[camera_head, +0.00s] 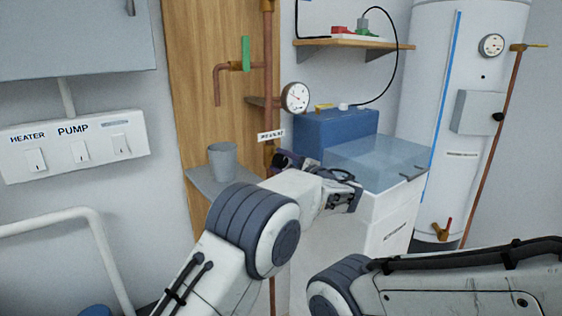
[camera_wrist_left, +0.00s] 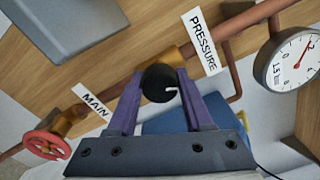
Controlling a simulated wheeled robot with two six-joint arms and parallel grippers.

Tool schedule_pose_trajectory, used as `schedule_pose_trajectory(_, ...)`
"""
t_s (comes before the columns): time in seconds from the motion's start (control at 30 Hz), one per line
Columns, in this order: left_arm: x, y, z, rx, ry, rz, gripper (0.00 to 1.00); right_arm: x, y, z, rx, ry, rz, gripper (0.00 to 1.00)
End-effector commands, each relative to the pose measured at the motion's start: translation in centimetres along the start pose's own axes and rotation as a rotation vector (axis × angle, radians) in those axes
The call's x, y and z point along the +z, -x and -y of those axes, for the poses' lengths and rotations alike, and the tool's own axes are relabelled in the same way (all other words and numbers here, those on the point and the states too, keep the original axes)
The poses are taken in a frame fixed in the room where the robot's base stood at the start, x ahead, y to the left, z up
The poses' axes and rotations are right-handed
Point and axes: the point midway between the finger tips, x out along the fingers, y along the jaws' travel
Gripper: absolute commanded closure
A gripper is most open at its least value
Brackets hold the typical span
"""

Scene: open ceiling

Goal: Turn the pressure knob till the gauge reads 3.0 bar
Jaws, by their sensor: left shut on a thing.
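The pressure knob (camera_wrist_left: 158,83) is a small black round knob with a pale notch on a brass fitting, beside the PRESSURE label (camera_wrist_left: 201,41). My left gripper (camera_wrist_left: 163,88) is shut on it, one purple finger on each side. In the head view my left gripper (camera_head: 283,160) is at the copper pipe, just below the label, and hides the knob. The round white gauge (camera_head: 295,97) is above it on the pipe. The gauge is partly cut off in the left wrist view (camera_wrist_left: 296,62); its red needle shows, but I cannot read the exact value. My right gripper is out of view.
A red valve wheel (camera_wrist_left: 46,145) sits by the MAIN label (camera_wrist_left: 93,101). A grey cup (camera_head: 222,161) stands on a small shelf left of my gripper. A blue box (camera_head: 335,132) and a clear lid (camera_head: 378,158) are close on the right. A green-handled tap (camera_head: 245,54) is above.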

Motion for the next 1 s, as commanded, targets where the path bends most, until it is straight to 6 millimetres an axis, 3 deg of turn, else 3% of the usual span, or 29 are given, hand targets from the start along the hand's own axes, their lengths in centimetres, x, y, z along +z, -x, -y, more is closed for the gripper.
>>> schedule_pose_trajectory(0.27,0.0,0.2,0.3,0.002,-0.170,-0.001,1.00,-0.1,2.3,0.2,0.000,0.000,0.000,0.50)
schedule_pose_trajectory(1.0,0.0,0.3,0.2,0.001,-0.868,-0.004,1.00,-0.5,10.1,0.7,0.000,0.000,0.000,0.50)
